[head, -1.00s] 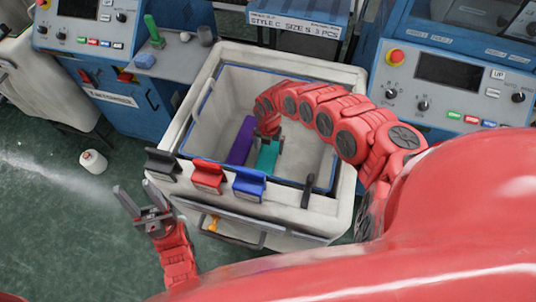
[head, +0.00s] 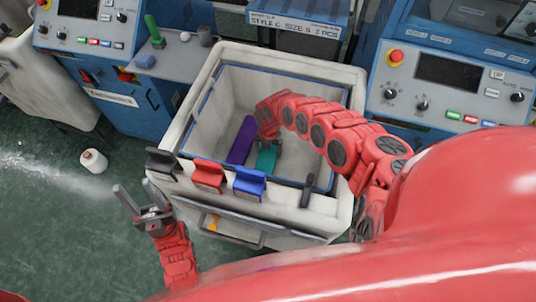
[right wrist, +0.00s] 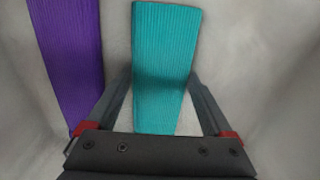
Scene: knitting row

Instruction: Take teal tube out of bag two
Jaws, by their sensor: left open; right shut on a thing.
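The teal tube (head: 267,159) lies in the cream bag (head: 345,85) with the blue-edged inside, against its floor. A purple tube (head: 242,141) lies to its left. My right arm reaches into the bag, and my right gripper (right wrist: 163,95) is shut on the teal tube, one finger on each side of its ribbed body in the right wrist view (right wrist: 163,50). The purple tube also shows at the left there (right wrist: 68,55), outside the fingers. My left gripper (head: 137,199) is open and empty, outside the bag at the lower left.
Black (head: 162,164), red (head: 208,175) and blue (head: 249,183) clips sit on the bag's front rim, with a dark upright piece (head: 307,191) to their right. Machine panels flank the bag. A white cone (head: 93,161) stands on the floor at left.

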